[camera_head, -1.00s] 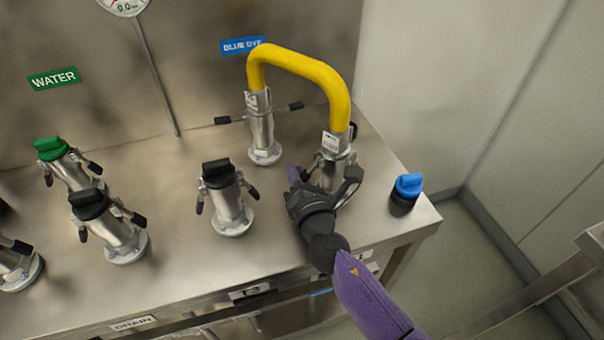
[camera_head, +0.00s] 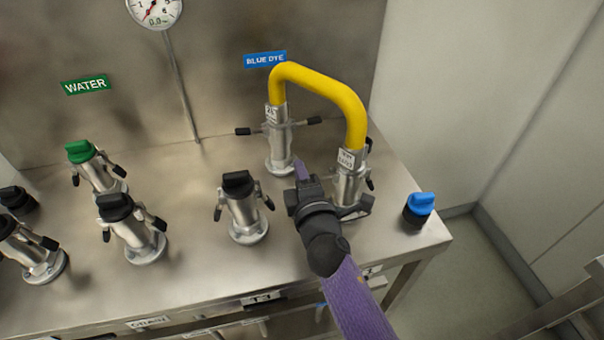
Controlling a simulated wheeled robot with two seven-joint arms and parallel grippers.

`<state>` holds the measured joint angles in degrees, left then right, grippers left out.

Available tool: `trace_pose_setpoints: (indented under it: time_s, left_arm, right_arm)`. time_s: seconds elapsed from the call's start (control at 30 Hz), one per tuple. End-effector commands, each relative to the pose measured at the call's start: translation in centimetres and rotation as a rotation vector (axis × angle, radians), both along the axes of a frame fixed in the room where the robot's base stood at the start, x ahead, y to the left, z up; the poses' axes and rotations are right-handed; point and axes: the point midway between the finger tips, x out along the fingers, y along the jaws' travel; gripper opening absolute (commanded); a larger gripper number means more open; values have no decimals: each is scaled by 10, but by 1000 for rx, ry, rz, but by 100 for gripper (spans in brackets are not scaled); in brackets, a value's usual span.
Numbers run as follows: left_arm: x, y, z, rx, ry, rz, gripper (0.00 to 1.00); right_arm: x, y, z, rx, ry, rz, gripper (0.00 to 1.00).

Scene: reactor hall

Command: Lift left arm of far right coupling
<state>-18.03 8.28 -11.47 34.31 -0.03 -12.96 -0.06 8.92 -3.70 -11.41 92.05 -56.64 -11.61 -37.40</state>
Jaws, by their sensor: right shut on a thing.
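The far right coupling (camera_head: 348,187) is a silver upright fitting on the steel bench, joined at its top to the yellow bent pipe (camera_head: 318,80). A dark-tipped arm shows on its right side. Its left arm is hidden behind my right gripper (camera_head: 328,190), which is at the front left of the coupling, low on its body. The gripper is shut on the left arm, though the grip itself is hidden. My purple right forearm comes up from the bottom. My left gripper is not in view.
The second pipe coupling (camera_head: 279,145) stands behind left, arms spread. A black-capped coupling (camera_head: 241,208) is close to the left of my gripper. A blue-capped fitting (camera_head: 418,210) stands near the bench's right edge. More couplings are at the left; the back panel (camera_head: 220,50) rises behind.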

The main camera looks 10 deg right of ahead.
Motion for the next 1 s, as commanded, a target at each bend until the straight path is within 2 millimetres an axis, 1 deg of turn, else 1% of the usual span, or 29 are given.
trace_pose_setpoints:
  time_s: [0.3, 0.6, 0.87, 0.9, 0.97, 1.0]
  left_arm:
    - [5, -5, 6, -9, -11, 2, 0]
    - [5, -6, 7, -10, -12, 3, 0]
    - [1, -6, 7, -11, -6, 3, 0]
    - [0, -6, 7, -10, -5, 3, 0]
    - [-1, -6, 7, -11, -4, 3, 0]
    - [-1, -6, 7, -11, -4, 3, 0]
  right_arm:
    - [0, 0, 7, 122, 5, -1, 0]
    - [0, -1, 8, 151, 6, -1, 0]
    - [0, -1, 9, 151, 6, -1, 0]
    - [0, -1, 9, 151, 6, -1, 15]
    - [0, -1, 9, 151, 5, -1, 28]
    - [0, -1, 9, 150, 5, -1, 28]
